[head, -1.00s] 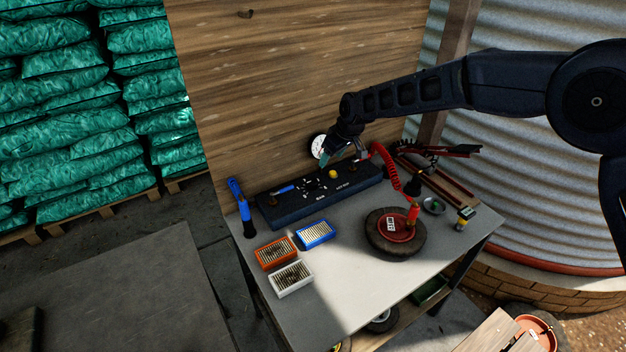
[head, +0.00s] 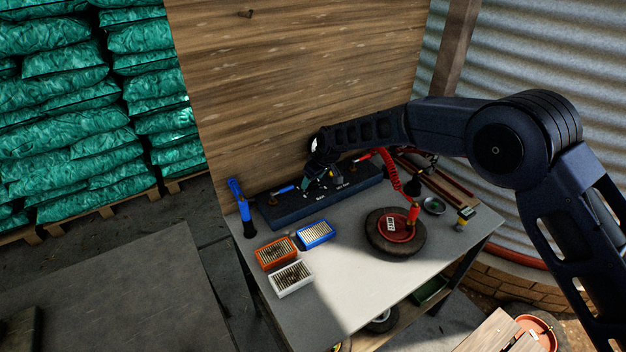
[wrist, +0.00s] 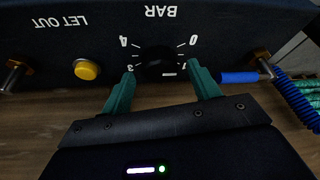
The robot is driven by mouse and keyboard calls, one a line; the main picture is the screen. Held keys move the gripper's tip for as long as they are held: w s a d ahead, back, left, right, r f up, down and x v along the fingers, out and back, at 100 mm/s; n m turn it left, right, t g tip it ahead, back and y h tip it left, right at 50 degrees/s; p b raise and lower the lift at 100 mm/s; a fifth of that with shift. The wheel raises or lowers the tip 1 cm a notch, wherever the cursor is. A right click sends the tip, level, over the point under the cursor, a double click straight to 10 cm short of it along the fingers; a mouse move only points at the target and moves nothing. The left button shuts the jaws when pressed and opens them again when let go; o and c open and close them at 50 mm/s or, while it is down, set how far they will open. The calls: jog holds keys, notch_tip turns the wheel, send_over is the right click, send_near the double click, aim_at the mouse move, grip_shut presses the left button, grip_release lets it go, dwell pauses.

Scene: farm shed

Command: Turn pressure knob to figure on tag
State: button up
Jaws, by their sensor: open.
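The dark pressure knob (wrist: 158,62) sits on the control box's face, under the word BAR, in the wrist view. The figures 0, 3 and 4 show around it, upside down; another is partly covered by a finger. A small white mark shows at the knob's lower edge. My gripper (wrist: 162,76) is open, its green fingers on either side of the knob; I cannot tell whether they touch it. In the head view my gripper (head: 319,178) is over the dark control box (head: 290,210) and hides the knob. A white tag (head: 391,224) lies on the wheel; its figure is too small to read.
A yellow button (wrist: 87,69) marked LET OUT and a blue handle (wrist: 239,77) flank the knob. On the bench stand the wheel (head: 374,238), a blue case (head: 316,233), an orange case (head: 274,253) and a white case (head: 291,279).

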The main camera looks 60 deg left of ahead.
jog(key=shift+a+f, duration=0.1)
jog(key=shift+f, duration=0.25)
jog(key=shift+c, duration=0.4)
jog(key=c, duration=0.9)
jog(key=shift+s, duration=0.1)
